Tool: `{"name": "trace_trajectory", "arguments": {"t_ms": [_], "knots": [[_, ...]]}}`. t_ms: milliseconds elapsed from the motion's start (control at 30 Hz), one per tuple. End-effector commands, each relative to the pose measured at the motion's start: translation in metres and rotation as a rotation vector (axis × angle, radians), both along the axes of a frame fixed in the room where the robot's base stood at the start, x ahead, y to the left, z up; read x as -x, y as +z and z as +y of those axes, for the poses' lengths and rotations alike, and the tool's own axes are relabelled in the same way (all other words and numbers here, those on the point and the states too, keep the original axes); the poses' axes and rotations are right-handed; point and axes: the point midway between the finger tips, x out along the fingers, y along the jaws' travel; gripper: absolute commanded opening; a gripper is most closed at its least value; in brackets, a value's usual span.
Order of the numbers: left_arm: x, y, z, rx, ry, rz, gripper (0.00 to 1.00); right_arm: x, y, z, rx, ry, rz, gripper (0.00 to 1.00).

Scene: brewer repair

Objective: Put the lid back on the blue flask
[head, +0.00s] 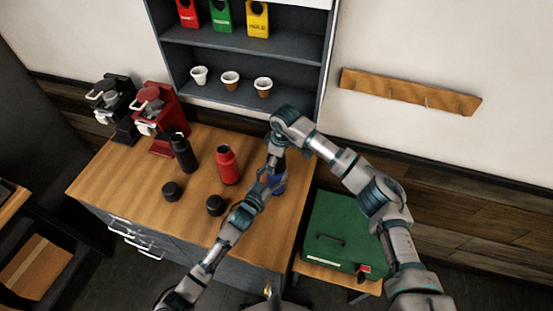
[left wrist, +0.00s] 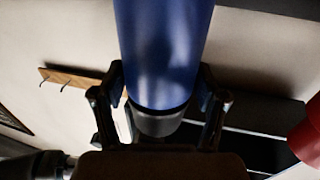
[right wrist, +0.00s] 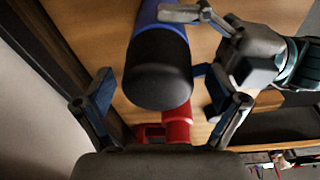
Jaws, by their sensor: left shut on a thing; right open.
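The blue flask (head: 279,186) stands near the right edge of the wooden table, partly hidden by my grippers. My left gripper (head: 270,179) is shut on it; the flask body (left wrist: 163,50) fills the space between the fingers in the left wrist view. A black lid (right wrist: 158,70) sits on the flask's end in the right wrist view, in line with the blue body; I cannot tell how tightly it is seated. It also shows as a dark end (left wrist: 157,123) in the left wrist view. My right gripper (right wrist: 158,88) is open, just above the lid, its fingers apart on either side.
A red flask (head: 228,166) and a black flask (head: 184,154) stand to the left. Two black lids (head: 171,191) (head: 215,205) lie in front of them. Red and black brewers (head: 160,120) stand at the back left. A green case (head: 345,232) sits right of the table.

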Motion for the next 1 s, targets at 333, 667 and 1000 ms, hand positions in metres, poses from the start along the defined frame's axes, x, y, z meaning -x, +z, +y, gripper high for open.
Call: {"name": "trace_trajectory", "arguments": {"t_ms": [333, 667, 1000], "knots": [[0.001, 0.000, -0.002, 0.002, -0.003, 0.001, 0.00, -0.001, 0.031, 0.001, -0.002, 0.001, -0.004, 0.95], [0.001, 0.000, -0.002, 0.002, -0.004, 0.001, 0.00, 0.000, 0.046, 0.001, -0.003, 0.001, 0.000, 0.95], [0.001, 0.000, -0.002, 0.002, -0.004, 0.000, 0.00, 0.003, 0.055, 0.003, 0.014, 0.254, -0.027, 0.92]]}}
